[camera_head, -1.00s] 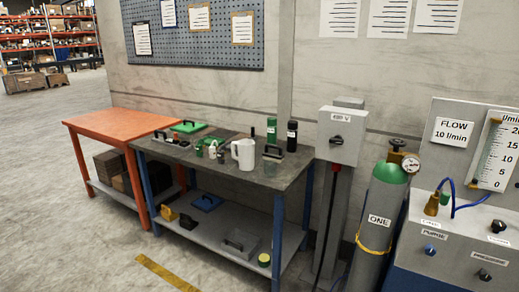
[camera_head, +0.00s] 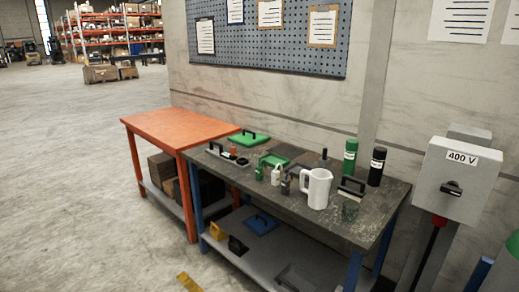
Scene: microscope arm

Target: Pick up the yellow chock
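A yellow chock (camera_head: 218,231) sits on the lower shelf of the dark-topped workbench, near its left front end. It is small and far off in this view. A black block (camera_head: 237,246), which may be another chock, stands just to its right. A blue flat item with a handle (camera_head: 262,223) lies behind them on the same shelf. Neither of my grippers is in view.
The workbench top (camera_head: 340,228) carries a white jug (camera_head: 317,188), green and black bottles and several small items. An orange table (camera_head: 170,128) adjoins it on the left. A grey 400 V box (camera_head: 458,180) stands at right. The floor (camera_head: 80,190) at left is clear.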

